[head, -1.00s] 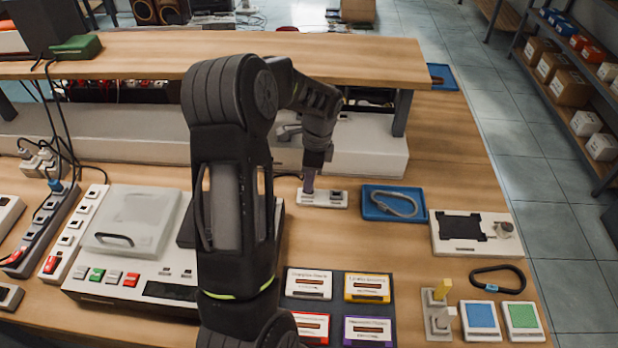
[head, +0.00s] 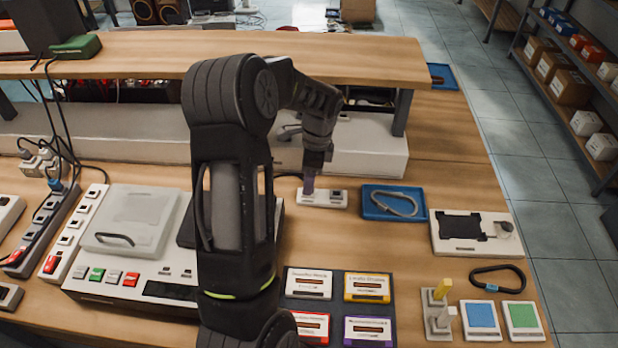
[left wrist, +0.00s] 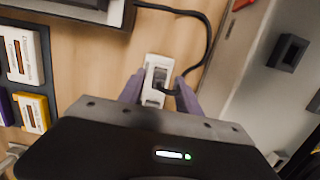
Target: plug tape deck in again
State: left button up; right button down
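The tape deck (head: 150,225) is a white machine with a clear lid, coloured buttons and a dark display, left of my arm in the head view. A small white socket block (head: 335,198) stands on the table right of my arm. It also shows in the left wrist view (left wrist: 153,97). A black plug on a dark cable (left wrist: 206,45) is at this block; I cannot tell whether it is fully seated. My left gripper (left wrist: 158,95) is open, its purple fingers on either side of block and plug, with gaps visible. In the head view the left gripper (head: 309,184) is low over the block. My right gripper is out of view.
A blue tray (head: 371,212) with a grey cable loop lies right of the block. Cassettes (head: 367,287) lie in front. A raised wooden shelf (head: 375,60) runs behind my arm. A power strip (head: 45,222) with cables is at the left.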

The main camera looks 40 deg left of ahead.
pick_arm(q)
jog(key=r+p, duration=0.1)
jog(key=r, duration=0.1)
jog(key=r+p, duration=0.2)
jog(key=r, duration=0.1)
jog(key=r+p, duration=0.1)
jog(key=r, duration=0.1)
jog(key=shift+w+d+r+p, duration=0.15)
jog(key=shift+w+d+p, duration=0.15)
jog(key=shift+p, duration=0.1)
jog(key=shift+r, duration=0.2)
jog(key=shift+r, duration=0.2)
jog(key=shift+r, duration=2.35)
jog(key=shift+d+f, duration=0.1)
